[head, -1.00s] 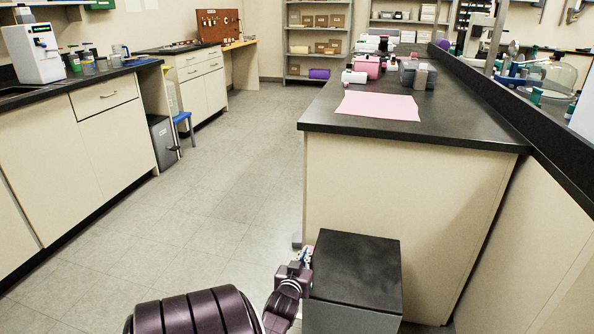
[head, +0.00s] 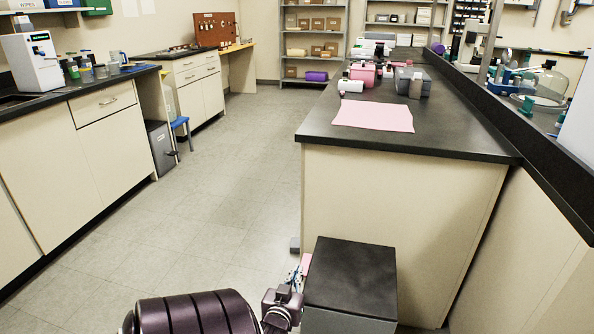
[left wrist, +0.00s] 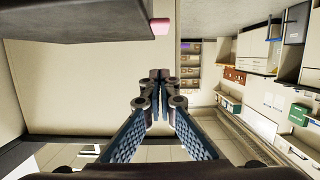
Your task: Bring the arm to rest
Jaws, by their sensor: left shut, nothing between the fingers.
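My left arm comes in at the bottom of the head view. Its gripper (head: 296,274) is low beside the dark box, over the floor, and partly cut off from clear sight. In the left wrist view the two fingers (left wrist: 160,76) meet at the tips, with nothing between them. My right gripper is in neither view.
A black-topped box (head: 350,262) stands close right of my left gripper, before the bench end panel (head: 400,195). The bench carries a pink mat (head: 373,117). A small pink patch (head: 306,263) shows by the gripper. The aisle floor (head: 215,180) at left is clear.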

